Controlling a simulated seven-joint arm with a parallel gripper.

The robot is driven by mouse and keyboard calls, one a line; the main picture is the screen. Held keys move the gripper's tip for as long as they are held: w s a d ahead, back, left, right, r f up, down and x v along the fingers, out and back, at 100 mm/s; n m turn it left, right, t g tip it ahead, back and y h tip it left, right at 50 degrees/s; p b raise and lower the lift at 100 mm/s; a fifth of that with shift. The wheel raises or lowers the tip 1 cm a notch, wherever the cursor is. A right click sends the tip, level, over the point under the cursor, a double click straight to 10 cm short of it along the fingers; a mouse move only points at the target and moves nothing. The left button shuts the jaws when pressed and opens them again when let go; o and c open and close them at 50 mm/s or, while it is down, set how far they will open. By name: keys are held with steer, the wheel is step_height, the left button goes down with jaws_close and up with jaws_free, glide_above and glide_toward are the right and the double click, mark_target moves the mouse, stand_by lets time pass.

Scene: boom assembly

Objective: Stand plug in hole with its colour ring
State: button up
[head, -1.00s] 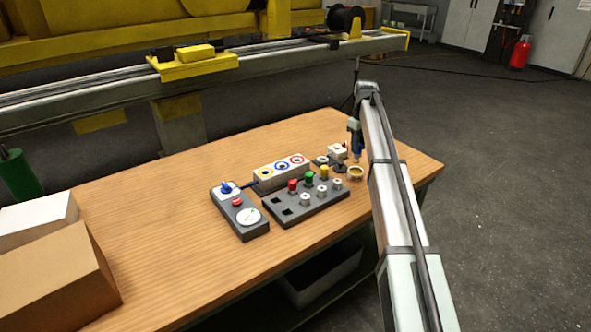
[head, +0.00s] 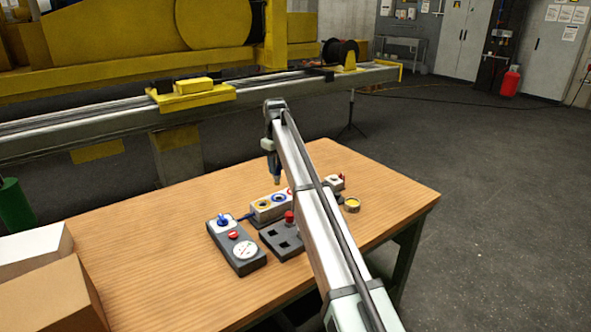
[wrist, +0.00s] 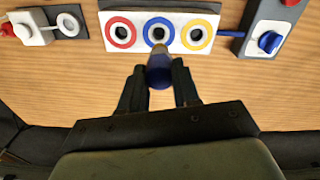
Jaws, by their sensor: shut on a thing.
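My gripper (wrist: 160,88) is shut on a plug (wrist: 160,72) with a blue body and a tan tip. In the head view my gripper (head: 273,160) holds the plug (head: 277,181) upright, tip down, above the white socket block (head: 268,214). The block has three holes with red, blue and yellow rings. In the wrist view the plug's tip overlaps the lower edge of the blue ring (wrist: 158,20); the blue-ringed hole (wrist: 158,34) shows just beyond it. The tip appears clear of the block.
A dark rack (head: 272,236) with a red-capped piece (head: 289,217) stands in front of the block, partly hidden by my arm. A grey control box (head: 237,247) is at left, cabled to the block. Cartons (head: 52,290) lie front left.

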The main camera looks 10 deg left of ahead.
mark_target(278, 184)
steer(key=shift+d+m, duration=0.25)
steer(key=shift+m, duration=0.95)
steer(key=shift+f, duration=2.3)
steer(key=shift+f, duration=1.65)
steer(key=o, duration=1.1)
steer(key=shift+r, duration=0.1)
steer(key=shift+r, duration=3.45)
